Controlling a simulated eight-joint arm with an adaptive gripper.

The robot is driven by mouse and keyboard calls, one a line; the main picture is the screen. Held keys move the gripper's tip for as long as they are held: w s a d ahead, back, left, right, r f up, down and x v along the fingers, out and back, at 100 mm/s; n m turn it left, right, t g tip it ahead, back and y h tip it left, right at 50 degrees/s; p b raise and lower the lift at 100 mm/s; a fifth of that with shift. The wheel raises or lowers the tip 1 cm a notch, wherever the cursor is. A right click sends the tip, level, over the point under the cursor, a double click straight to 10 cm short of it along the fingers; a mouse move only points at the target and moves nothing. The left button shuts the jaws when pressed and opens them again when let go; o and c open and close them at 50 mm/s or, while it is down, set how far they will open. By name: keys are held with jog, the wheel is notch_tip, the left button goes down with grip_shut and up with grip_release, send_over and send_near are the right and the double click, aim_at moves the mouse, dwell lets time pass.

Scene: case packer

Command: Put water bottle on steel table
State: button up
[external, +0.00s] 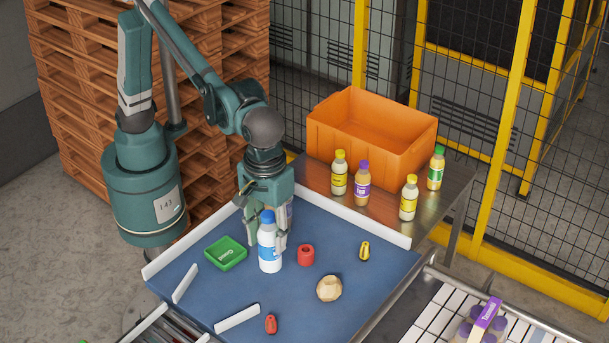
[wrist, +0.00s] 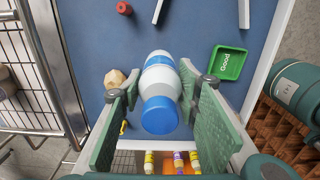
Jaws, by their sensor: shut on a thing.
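The water bottle (external: 269,250) is white with a blue label and blue cap, upright over the blue surface. My gripper (external: 267,238) is shut on it, one finger on each side. In the wrist view the bottle (wrist: 160,85) lies between the green finger pads of my gripper (wrist: 158,120), cap towards the camera. I cannot tell whether its base touches the blue surface. The steel table (external: 384,202) stands behind the blue surface, bearing an orange crate and several bottles.
The orange crate (external: 345,140) fills the back of the steel table. Juice bottles with yellow (external: 339,175), purple (external: 362,186) and green caps stand in front and beside it. A white rail (external: 350,225) borders the blue surface.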

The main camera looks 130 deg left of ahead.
aim_at(268, 214)
jog(key=shift+r, duration=0.15)
notch_tip(268, 214, up, 5)
jog(key=shift+f, duration=0.1)
jog(key=s+a+n+p, duration=0.1)
jog(key=s+a+n, duration=0.2)
jog(key=a, duration=0.9)
jog(key=s+a+r+n, duration=0.15)
jog(key=s+a, duration=0.25)
jog(key=a, duration=0.8)
jog(key=s+a+n+p, duration=0.1)
jog(key=s+a+n, duration=0.25)
jog(key=a, duration=0.85)
jog(key=s+a+f+n+p, duration=0.1)
jog(key=s+a+n, duration=0.4)
jog(key=s+a, duration=0.85)
jog(key=s+a+f+n+p, duration=0.1)
jog(key=s+a+n, duration=0.4)
jog(key=s+a, duration=0.85)
notch_tip(268, 214, down, 22)
jog(key=s+d, duration=0.2)
jog(key=s, duration=0.1)
jog(key=shift+d+f, duration=0.1)
